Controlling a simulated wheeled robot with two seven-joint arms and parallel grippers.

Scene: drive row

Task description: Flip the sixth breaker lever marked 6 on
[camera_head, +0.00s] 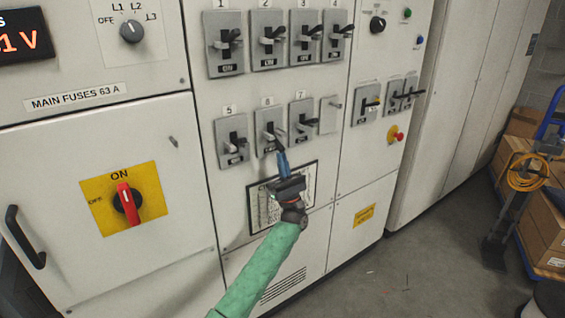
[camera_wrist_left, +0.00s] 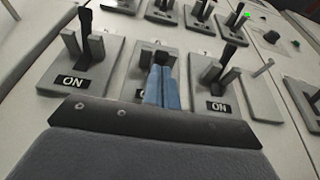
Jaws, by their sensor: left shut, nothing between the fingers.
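The breaker marked 6 (camera_head: 268,126) is the middle plate of the lower row on the white cabinet; its digit is blurred. My left gripper (camera_head: 281,157) comes up from below, its blue fingers shut and empty at the lower part of this plate. In the left wrist view the closed fingertips (camera_wrist_left: 162,72) stand in front of the middle breaker (camera_wrist_left: 137,88). They cover most of its lever and part of its label. I cannot tell whether they touch the lever, or how it is set. My right gripper is not in view.
Breaker 5 (camera_head: 232,152) is to the left and breaker 7 (camera_head: 301,127) close to the right. Breakers 1 to 4 stand above, including breaker 2 (camera_head: 267,56). A framed chart (camera_head: 307,172) is below. A red main switch (camera_head: 128,204) is at left, and boxes (camera_head: 540,190) at far right.

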